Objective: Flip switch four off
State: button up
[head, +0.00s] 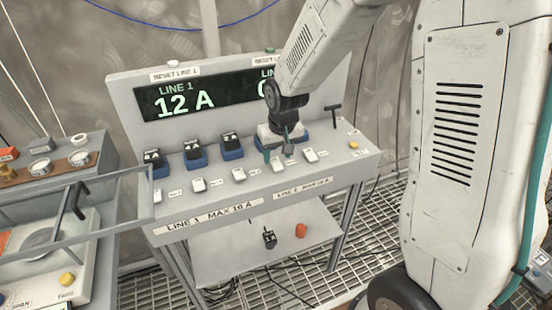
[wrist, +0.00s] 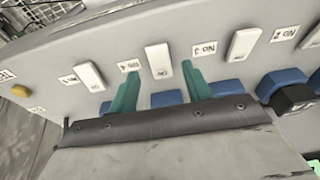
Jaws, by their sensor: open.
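Switch four (wrist: 158,60) is a white rocker on the sloped grey panel, with the label "No 4" (wrist: 130,66) beside it in the wrist view. In the head view it (head: 278,165) sits just under my gripper (head: 277,156). My gripper (wrist: 160,72) is open and empty, its two green fingers on either side of the near end of switch four. I cannot tell whether they touch the panel. I cannot read the rocker's on or off position.
Switch three (wrist: 245,45) and switch five (wrist: 90,77) flank it. Blue sockets with black plugs (head: 195,155) line the panel behind. The display (head: 200,100) reads "LINE 1 12 A"; my arm hides part of the second reading. A black T-handle (head: 333,112) stands at right.

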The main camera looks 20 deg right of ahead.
aim_at(279, 169)
jog(key=v, duration=0.5)
jog(key=shift+r, duration=0.1)
jog(key=s+r, duration=0.4)
jog(key=s, duration=0.5)
jog(key=s+d+r, duration=0.1)
jog(key=s+r, duration=0.3)
jog(key=s, duration=0.6)
jog(key=s+d+r+g, duration=0.1)
jog(key=s+r, duration=0.3)
jog(key=s, duration=0.5)
jog(key=shift+s+r, duration=0.2)
jog(key=shift+r, duration=0.1)
